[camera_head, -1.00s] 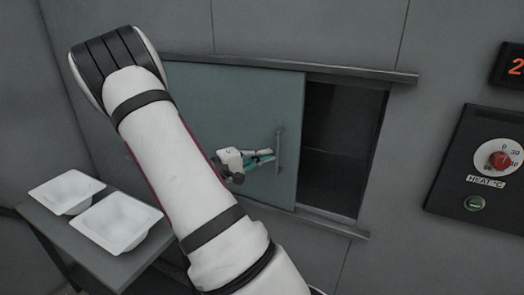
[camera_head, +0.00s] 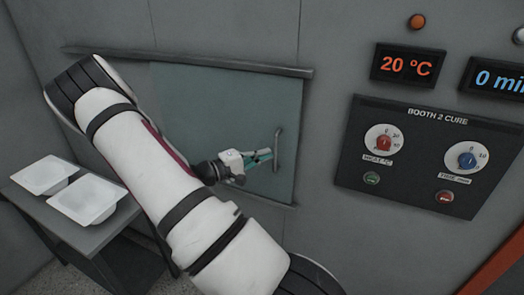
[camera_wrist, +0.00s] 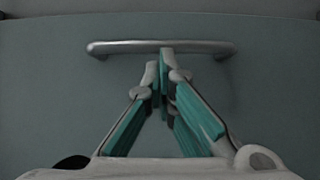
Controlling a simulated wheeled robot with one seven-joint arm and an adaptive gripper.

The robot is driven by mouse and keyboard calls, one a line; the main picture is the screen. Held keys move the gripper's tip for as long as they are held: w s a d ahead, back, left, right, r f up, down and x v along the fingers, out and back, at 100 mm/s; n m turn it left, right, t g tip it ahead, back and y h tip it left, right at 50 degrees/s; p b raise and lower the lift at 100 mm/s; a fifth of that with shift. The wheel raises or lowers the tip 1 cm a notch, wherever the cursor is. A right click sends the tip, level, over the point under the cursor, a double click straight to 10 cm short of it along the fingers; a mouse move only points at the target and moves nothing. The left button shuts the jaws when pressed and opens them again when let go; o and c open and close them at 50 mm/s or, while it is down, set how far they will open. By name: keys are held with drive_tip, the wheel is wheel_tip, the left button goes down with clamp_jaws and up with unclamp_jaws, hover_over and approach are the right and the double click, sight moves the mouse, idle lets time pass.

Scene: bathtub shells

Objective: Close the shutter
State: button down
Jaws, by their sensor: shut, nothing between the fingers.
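The shutter (camera_head: 232,105) is a flat grey-green sliding panel on the wall; it also fills the wrist view (camera_wrist: 50,90). No dark opening shows at its right side, where its edge is at the right end of the rails. Its metal bar handle (camera_head: 278,149) is upright near the right edge; in the wrist view the handle (camera_wrist: 130,46) runs across the top. My gripper (camera_head: 270,155) is shut and empty, with its fingertips (camera_wrist: 163,55) at the left side of the handle. I cannot tell whether they touch it. My arm hides the shutter's left part.
The upper rail (camera_head: 200,62) runs above the shutter. A control panel (camera_head: 430,155) with red and blue dials is on the wall at right, below a 20 °C display (camera_head: 407,65). Two white shells (camera_head: 85,200) sit on a grey table (camera_head: 90,235) at left.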

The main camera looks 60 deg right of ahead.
drive_tip(key=shift+s, duration=0.1)
idle(0.3)
drive_tip(key=w+d+b+v, duration=0.1)
drive_tip(key=w+b+v, duration=0.1)
drive_tip(key=v, duration=1.1)
drive_tip(key=shift+w+d+b, duration=0.25)
drive_tip(key=shift+b, duration=0.55)
drive_tip(key=s+a+r+n+t+y, duration=0.2)
drive_tip(key=s+a+r+t+y, duration=0.1)
drive_tip(key=a, duration=0.7)
drive_tip(key=s+a+r+n+t+y, duration=0.2)
drive_tip(key=a+r+t+y, duration=0.4)
drive_tip(key=a, duration=0.5)
drive_tip(key=s+a+r+n+t+y, duration=0.1)
drive_tip(key=s+a+r+t+y, duration=0.3)
drive_tip(key=a, duration=0.7)
wheel_tip(320, 180, up, 4)
drive_tip(key=t+y, duration=0.1)
drive_tip(key=y, duration=0.1)
drive_tip(key=shift+s+a+f+n+y, duration=0.2)
drive_tip(key=shift+a+n+y, duration=0.05)
drive_tip(key=shift+n+y, duration=0.15)
